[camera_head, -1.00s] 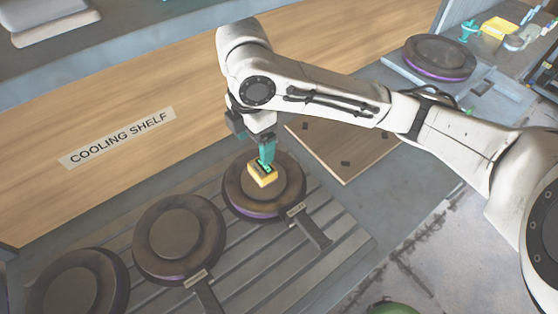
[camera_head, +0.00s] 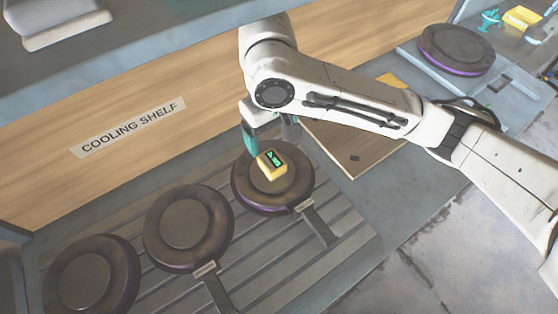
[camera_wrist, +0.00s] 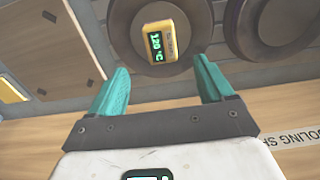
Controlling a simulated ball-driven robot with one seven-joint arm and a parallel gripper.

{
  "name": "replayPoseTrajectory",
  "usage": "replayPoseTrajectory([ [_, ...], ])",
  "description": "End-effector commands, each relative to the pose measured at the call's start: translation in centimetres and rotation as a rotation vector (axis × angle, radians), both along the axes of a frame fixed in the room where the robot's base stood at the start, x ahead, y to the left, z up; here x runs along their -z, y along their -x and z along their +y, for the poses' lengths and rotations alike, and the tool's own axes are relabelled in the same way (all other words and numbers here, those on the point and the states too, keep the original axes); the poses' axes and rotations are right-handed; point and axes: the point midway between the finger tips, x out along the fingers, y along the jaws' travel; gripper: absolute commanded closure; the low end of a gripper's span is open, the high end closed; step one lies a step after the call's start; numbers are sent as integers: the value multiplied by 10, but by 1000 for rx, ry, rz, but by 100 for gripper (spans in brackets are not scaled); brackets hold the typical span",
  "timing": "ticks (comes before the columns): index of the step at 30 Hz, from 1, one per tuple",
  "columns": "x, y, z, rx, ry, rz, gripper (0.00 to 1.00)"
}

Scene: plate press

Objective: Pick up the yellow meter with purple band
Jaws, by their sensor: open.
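A yellow meter (camera_head: 272,164) with a lit green display lies on the round dark plate (camera_head: 243,190) nearest my arm. In the wrist view the meter (camera_wrist: 172,41) reads 120 °C. I see no purple band on the meter's visible faces; the plate under it has a purple rim. In the wrist view my gripper (camera_wrist: 160,64) is open and empty. The meter lies beyond the fingertips, apart from them.
Two more round dark plates, one in the middle (camera_head: 188,225) and one at left (camera_head: 90,280), sit on the ribbed rack. A wooden board (camera_head: 345,150) and a purple-rimmed plate (camera_head: 457,50) are farther right. Another yellow item (camera_head: 522,17) stands at the upper right.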

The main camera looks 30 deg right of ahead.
Motion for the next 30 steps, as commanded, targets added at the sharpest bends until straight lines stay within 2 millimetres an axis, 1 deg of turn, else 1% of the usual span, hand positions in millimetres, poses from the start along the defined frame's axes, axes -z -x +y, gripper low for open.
replayPoseTrajectory([
  [6,32,0,-1,5,1,3,19],
  [9,44,0,-1,4,1,2,19],
  [17,63,1,0,3,2,2,19],
  [24,97,1,1,2,1,2,19],
  [27,104,1,1,2,2,1,19],
  [30,105,0,1,1,1,0,19],
])
